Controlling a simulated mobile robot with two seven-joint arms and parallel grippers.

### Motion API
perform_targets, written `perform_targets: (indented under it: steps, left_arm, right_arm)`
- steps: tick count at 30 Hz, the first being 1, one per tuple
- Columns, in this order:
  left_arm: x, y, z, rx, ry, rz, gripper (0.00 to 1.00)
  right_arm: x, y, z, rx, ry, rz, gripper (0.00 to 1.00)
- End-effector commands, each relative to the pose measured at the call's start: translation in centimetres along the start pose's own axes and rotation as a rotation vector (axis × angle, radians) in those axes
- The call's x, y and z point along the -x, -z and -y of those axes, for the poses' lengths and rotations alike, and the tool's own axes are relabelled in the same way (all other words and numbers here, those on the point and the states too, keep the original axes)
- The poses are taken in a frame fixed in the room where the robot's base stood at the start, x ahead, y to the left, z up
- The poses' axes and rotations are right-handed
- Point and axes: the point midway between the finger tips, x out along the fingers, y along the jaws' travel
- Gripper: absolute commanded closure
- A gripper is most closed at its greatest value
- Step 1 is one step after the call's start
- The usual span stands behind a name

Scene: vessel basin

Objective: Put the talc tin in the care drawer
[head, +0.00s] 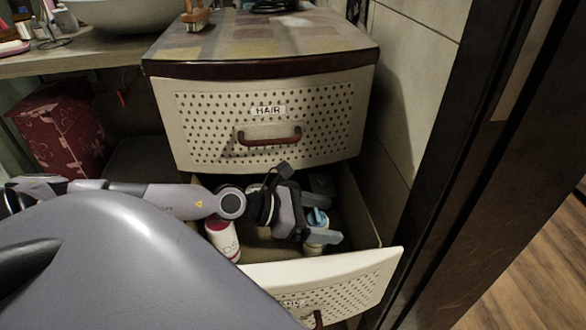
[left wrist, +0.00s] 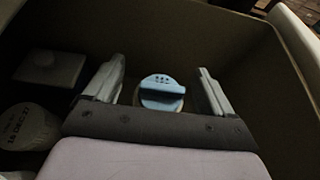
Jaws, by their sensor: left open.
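The talc tin (head: 315,220) has a blue shaker cap and stands inside the open lower drawer (head: 330,283). That drawer's label is mostly hidden, so I cannot read it fully. My left gripper (head: 324,212) reaches down into the drawer and is open, with its fingers on either side of the tin. In the left wrist view the blue cap (left wrist: 162,93) shows between the two fingertips (left wrist: 160,88), with gaps on both sides. The tin's body is mostly hidden below the cap. My right gripper is not in view.
A white and pink bottle (head: 222,238) stands in the drawer left of the gripper. A white box (left wrist: 50,70) and a round lid (left wrist: 28,127) show in the left wrist view. The closed HAIR drawer (head: 267,120) is above. A tiled wall and dark door frame (head: 470,180) bound the right.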

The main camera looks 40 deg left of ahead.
Motion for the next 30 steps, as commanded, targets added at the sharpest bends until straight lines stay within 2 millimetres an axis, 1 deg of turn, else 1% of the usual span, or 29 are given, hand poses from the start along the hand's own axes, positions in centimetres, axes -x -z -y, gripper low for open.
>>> perform_targets:
  steps: [1,6,8,9,12,26,30]
  left_arm:
    - [0.4,0.5,0.0,-0.001,0.000,-0.005,0.15]
    - [2.0,0.6,0.1,-0.002,0.002,-0.007,0.15]
    - [2.5,0.5,0.2,-0.004,0.005,-0.007,0.15]
    - [2.7,0.3,0.2,0.001,0.003,-0.006,0.15]
    - [3.2,0.3,0.1,0.004,0.002,-0.005,0.15]
    - [5.4,0.3,0.2,0.001,0.003,-0.005,0.15]
    - [6.6,-0.2,0.2,0.005,0.005,-0.001,0.15]
  right_arm:
    - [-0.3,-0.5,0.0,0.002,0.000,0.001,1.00]
    - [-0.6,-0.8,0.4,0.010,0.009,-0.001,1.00]
    - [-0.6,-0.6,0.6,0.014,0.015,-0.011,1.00]
    - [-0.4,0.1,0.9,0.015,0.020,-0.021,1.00]
    - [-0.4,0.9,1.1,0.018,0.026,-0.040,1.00]
    - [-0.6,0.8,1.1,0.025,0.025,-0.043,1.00]
    - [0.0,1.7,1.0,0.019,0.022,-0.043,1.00]
